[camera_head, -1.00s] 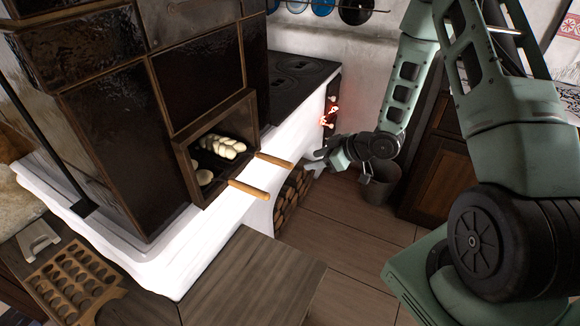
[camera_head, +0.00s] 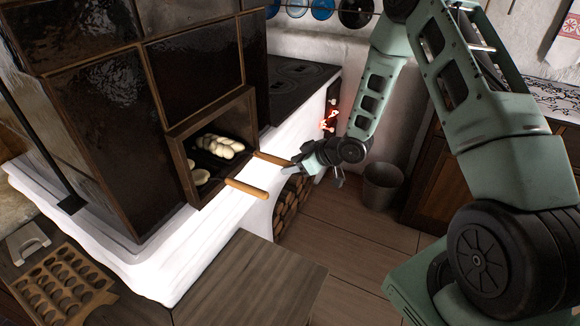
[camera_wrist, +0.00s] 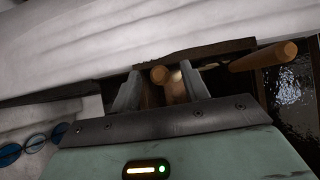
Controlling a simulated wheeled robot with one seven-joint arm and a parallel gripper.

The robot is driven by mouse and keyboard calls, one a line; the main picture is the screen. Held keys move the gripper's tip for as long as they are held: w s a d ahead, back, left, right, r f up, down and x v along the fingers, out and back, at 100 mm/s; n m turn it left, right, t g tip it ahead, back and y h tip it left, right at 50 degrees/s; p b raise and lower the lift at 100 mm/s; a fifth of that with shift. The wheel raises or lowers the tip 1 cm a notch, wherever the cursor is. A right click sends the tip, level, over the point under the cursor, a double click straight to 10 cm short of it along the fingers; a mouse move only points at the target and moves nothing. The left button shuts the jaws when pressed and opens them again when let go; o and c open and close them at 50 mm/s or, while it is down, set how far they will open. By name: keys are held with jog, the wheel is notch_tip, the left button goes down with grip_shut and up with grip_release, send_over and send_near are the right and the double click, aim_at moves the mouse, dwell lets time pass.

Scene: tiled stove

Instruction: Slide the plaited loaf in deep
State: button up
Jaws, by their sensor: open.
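The pale plaited loaf (camera_head: 218,145) lies inside the open, dark-framed oven compartment (camera_head: 186,178). Two wooden handles stick out of the opening, a right one (camera_head: 272,158) and a left one (camera_head: 246,189). My gripper (camera_head: 288,168) is open and empty just off the outer end of the right handle. In the wrist view, a round wooden handle end (camera_wrist: 158,74) shows between the spread fingers (camera_wrist: 162,80), and I cannot tell whether they touch it. Another wooden handle (camera_wrist: 263,56) lies to the right, outside the fingers. The loaf cannot be made out in the wrist view.
Another pale loaf (camera_head: 199,177) is partly hidden at the compartment's lower left. A white ledge (camera_head: 150,262) runs below the oven, with a firewood niche (camera_head: 291,203) under it. A wooden surface (camera_head: 250,280) is clear in front. A bucket (camera_head: 382,187) stands on the floor.

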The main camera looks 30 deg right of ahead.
aim_at(265, 154)
grip_shut()
jog(key=shift+w+a, duration=0.95)
jog(key=shift+w, duration=0.45)
jog(key=shift+w+a, duration=0.9)
jog(key=shift+w, duration=0.45)
jog(key=shift+w+a, duration=0.95)
jog(key=shift+w, duration=0.45)
grip_release()
jog(key=shift+f, duration=0.1)
jog(key=shift+s+d, duration=0.1)
jog(key=v, duration=1.7)
jog(key=shift+s+r, duration=0.1)
jog(key=shift+r, duration=0.1)
